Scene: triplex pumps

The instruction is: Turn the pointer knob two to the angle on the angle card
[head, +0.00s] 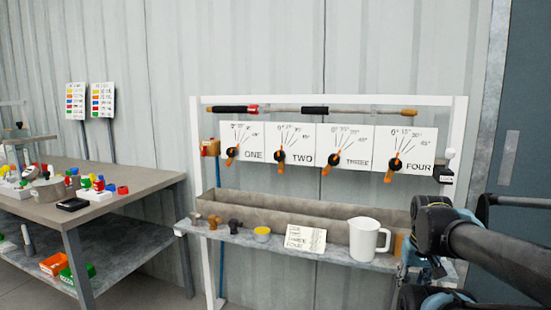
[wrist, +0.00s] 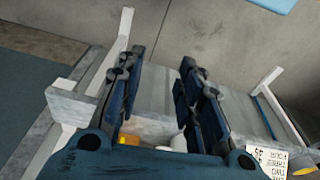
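Pointer knob two (head: 280,157) is a black hub with an orange pointer on the white panel marked TWO (head: 302,159), among a row of similar knobs. Its pointer hangs down, near vertical, and angle lines fan out above it. The angle card (head: 305,240) is a small white card with handwritten lines on the shelf front. It also shows at the lower right of the wrist view (wrist: 272,160), its text only partly legible. My gripper (wrist: 161,60) has its two blue fingers apart with nothing between the tips. In the head view it is low at the right, partly hidden by my arm.
A white jug (head: 367,239) and an orange block (head: 403,247) stand on the shelf near my gripper. A long trough (head: 300,212) runs behind them. Several small knobs sit at the shelf's left. A cluttered table (head: 130,188) stands at the left.

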